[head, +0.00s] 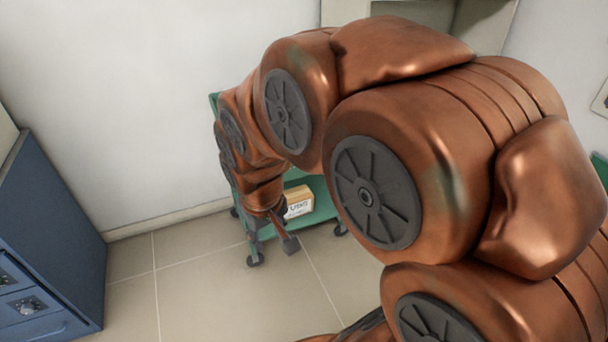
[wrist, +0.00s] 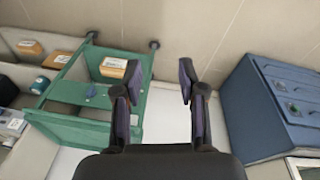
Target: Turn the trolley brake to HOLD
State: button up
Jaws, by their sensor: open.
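The green trolley (wrist: 60,127) stands at the left in the wrist view. A small dark blue knob-like part (wrist: 91,90) shows on it; I cannot tell for sure that it is the brake, and no HOLD mark is readable. In the head view most of the trolley (head: 316,187) is hidden behind my arm, and no brake shows. My gripper (wrist: 158,72) is open and empty, with its fingers apart, to the right of the trolley's frame in the wrist view. In the head view my gripper (head: 272,234) hangs in front of the trolley, partly dark and small.
A labelled box (head: 299,203) sits on the trolley's lower shelf. A blue cabinet (head: 52,225) with dials stands at the left; it is at the right in the wrist view (wrist: 262,115). Tiled floor (head: 190,275) between them is clear. A pale wall stands behind.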

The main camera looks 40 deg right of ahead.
jog(key=w+d+f+m+t+h+b, duration=0.15)
jog(key=w+d+f+t+b, duration=0.25)
jog(key=w+d+f+b, duration=0.55)
jog(key=w+d+f+t+h+b, duration=0.25)
jog(key=w+d+f, duration=0.35)
jog(key=w+d, duration=0.85)
jog(key=w+d+f+t+b, duration=0.2)
jog(key=d+f+t+b, duration=0.35)
jog(key=d+f, duration=0.3)
jog(key=w+d+f+t+b, duration=0.2)
jog(key=d+f+t+b, duration=0.2)
jog(key=d+f+b, duration=0.45)
jog(key=w+d+r, duration=0.2)
jog(key=w+d, duration=0.2)
jog(key=w, duration=0.3)
jog(key=shift+d+m+h, duration=0.15)
jog(key=shift+m+h, duration=0.15)
jog(key=shift+m, duration=0.15)
grip_shut()
